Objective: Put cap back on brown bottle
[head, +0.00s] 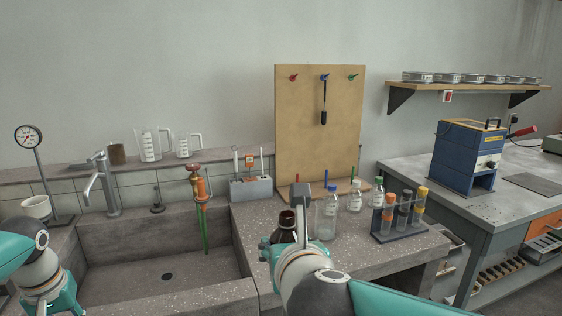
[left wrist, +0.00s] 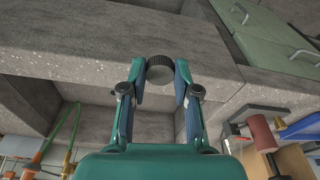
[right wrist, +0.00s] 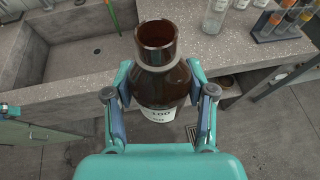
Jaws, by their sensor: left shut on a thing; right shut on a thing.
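The brown bottle (right wrist: 165,80) is held upright in my right gripper (right wrist: 160,105), whose fingers close on its sides. Its open neck points up, with no cap on it, and a white label faces the wrist camera. In the head view the bottle (head: 287,220) shows behind my right wrist, which hides its lower part. The black ribbed cap (left wrist: 160,68) is pinched between the fingertips of my left gripper (left wrist: 160,82). In the head view only part of the left arm shows at the lower left; the cap is out of sight there. Cap and bottle are apart.
The sink (head: 165,262) lies left of the bottle. Clear glass bottles (head: 327,218) and a rack of tubes (head: 400,225) stand right of it on the bench. A pegboard (head: 318,130) rises behind. A blue machine (head: 469,152) stands on the far right bench.

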